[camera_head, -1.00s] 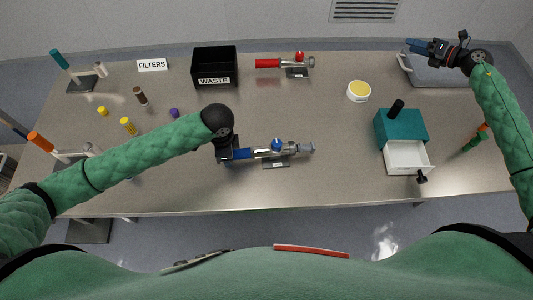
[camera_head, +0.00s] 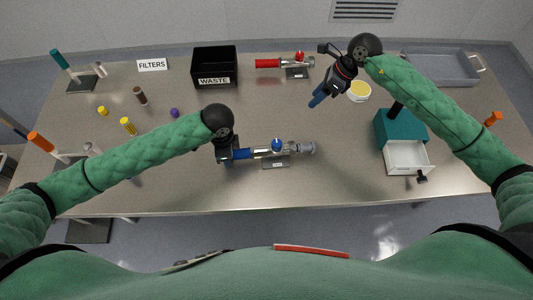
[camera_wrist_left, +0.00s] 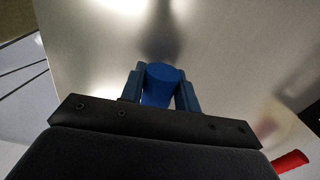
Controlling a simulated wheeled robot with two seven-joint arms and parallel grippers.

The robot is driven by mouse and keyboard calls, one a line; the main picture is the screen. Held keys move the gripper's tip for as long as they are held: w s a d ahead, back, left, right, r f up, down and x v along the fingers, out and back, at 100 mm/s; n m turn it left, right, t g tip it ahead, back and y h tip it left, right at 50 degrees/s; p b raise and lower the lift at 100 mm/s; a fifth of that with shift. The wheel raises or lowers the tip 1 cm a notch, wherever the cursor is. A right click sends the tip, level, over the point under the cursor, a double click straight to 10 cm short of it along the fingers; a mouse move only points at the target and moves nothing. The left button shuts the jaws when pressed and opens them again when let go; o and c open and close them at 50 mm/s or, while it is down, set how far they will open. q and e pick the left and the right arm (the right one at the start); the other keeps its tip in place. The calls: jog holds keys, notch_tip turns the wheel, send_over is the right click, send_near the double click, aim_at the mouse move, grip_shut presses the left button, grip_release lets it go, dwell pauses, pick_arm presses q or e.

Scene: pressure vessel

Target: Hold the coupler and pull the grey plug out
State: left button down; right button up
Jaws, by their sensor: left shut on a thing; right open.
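The coupler (camera_head: 267,152) lies on a small stand near the table's front middle. It has a blue end on the left, a silver body and a blue knob on top. The grey plug (camera_head: 307,148) sits in its right end. My left gripper (camera_head: 240,154) is shut on the blue end, which also shows between its fingers in the left wrist view (camera_wrist_left: 161,85). My right gripper (camera_head: 317,99) is open and empty above the table, up and to the right of the plug and apart from it.
A red coupler (camera_head: 268,63) stands behind. A black waste bin (camera_head: 214,84) is at the back. A yellow-topped round jar (camera_head: 359,91) is beside my right gripper. A teal box with an open white drawer (camera_head: 408,158) stands right of the plug. A grey tray (camera_head: 440,68) is at the back right.

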aim_at(301, 146)
jog(key=s+a+n+h, duration=0.5)
jog(key=s+n+h, duration=0.1)
jog(key=s, duration=0.5)
jog(key=shift+w+a+f, duration=0.1)
jog(key=shift+f, duration=2.75)
jog(key=shift+a+f, duration=0.1)
jog(key=shift+f, duration=2.7)
jog(key=shift+c, duration=0.5)
jog(key=c, duration=0.9)
jog(key=shift+o, duration=0.2)
jog(key=shift+d, duration=0.2)
jog(key=shift+w+d+f, duration=0.1)
jog(key=shift+d+f, duration=0.05)
jog(key=shift+d, duration=0.85)
jog(key=shift+w+d+f, duration=0.1)
jog(key=shift+d, duration=0.9)
jog(key=shift+w+d+f, duration=0.1)
jog(key=shift+d+f, duration=0.05)
jog(key=shift+d, duration=0.85)
